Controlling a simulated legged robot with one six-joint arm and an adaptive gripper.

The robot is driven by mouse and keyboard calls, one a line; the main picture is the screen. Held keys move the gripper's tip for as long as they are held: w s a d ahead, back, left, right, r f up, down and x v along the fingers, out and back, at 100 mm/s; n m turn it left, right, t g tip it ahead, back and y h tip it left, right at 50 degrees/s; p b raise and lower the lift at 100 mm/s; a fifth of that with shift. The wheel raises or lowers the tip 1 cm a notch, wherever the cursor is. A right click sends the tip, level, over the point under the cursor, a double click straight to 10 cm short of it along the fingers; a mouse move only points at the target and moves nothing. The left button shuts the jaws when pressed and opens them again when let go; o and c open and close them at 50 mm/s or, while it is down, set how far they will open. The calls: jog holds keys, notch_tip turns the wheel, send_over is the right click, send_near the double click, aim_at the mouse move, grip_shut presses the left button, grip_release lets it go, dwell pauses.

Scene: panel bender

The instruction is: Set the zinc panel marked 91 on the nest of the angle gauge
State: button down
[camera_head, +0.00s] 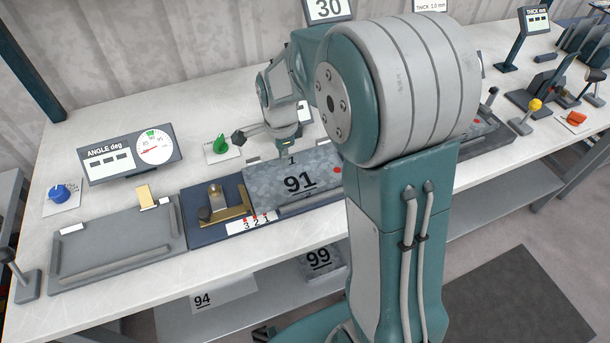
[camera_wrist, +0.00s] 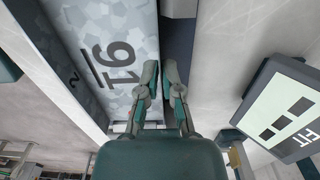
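The zinc panel marked 91 (camera_head: 270,182) lies in the dark blue fixture at the middle of the bench in the head view, edge mark 1 at the far side. It fills the left of the wrist view (camera_wrist: 105,35). My gripper (camera_head: 284,151) reaches down at its far edge. In the wrist view my gripper (camera_wrist: 160,70) has its fingers parted by a narrow gap, beside the panel's edge; contact is unclear. The angle gauge display (camera_head: 110,160) stands at the back left. The grey tray-like nest (camera_head: 100,228) in front of it holds no panel.
A brass stop (camera_head: 238,212) and dark knob sit between nest and panel. A blue knob (camera_head: 62,192), a green knob (camera_head: 220,145) and a lever (camera_head: 27,285) stand around. Panel 99 (camera_head: 320,260) is on the shelf below. My arm hides the bench's middle right.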

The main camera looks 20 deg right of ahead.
dwell(0.4)
jog(key=shift+r, duration=3.75)
jog(key=shift+s, duration=0.15)
